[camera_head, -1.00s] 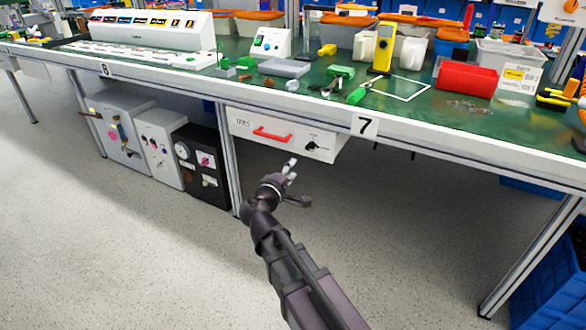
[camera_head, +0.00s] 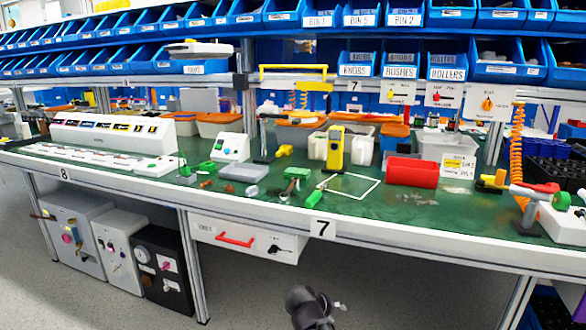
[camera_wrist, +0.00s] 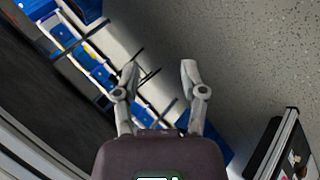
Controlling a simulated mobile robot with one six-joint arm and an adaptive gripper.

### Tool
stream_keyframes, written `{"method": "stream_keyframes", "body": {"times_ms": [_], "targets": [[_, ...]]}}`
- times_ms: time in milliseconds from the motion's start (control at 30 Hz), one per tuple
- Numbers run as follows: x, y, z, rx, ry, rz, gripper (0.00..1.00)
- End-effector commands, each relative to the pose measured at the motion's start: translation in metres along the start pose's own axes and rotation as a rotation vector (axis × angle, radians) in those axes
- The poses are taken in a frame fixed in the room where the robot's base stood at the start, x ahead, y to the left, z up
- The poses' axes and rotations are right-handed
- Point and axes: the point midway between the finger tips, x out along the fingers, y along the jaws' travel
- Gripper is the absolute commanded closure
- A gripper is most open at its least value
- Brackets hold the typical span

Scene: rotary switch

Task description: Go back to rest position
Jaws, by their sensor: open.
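My gripper (camera_wrist: 160,78) is open in the wrist view, with its two grey fingers apart and nothing between them. In the head view only the dark end of my arm shows at the bottom edge, with a small light part of my gripper (camera_head: 341,306) at its right. It is in front of and below the bench, apart from everything. A white drawer front (camera_head: 212,229) hangs under the bench, with a red handle (camera_head: 236,241) and a black rotary knob (camera_head: 277,248).
Blue bins (camera_head: 376,64) line the shelves above. The floor in front is clear.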

Motion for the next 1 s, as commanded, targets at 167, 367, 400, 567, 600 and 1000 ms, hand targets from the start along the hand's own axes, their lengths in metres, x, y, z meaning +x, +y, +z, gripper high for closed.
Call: {"method": "stream_keyframes", "body": {"times_ms": [167,367,400,567,600,1000], "targets": [[0.009,0.009,0.042,0.118,-0.133,-0.188,0.46],[0.009,0.01,0.077,0.232,-0.25,-0.394,0.46],[0.008,0.01,0.081,0.249,-0.265,-0.426,0.46],[0.003,0.01,0.096,0.303,-0.314,-0.535,0.46],[0.002,0.01,0.098,0.314,-0.323,-0.558,0.46],[-0.019,0.021,0.108,0.374,-0.37,-0.688,0.46]]}}
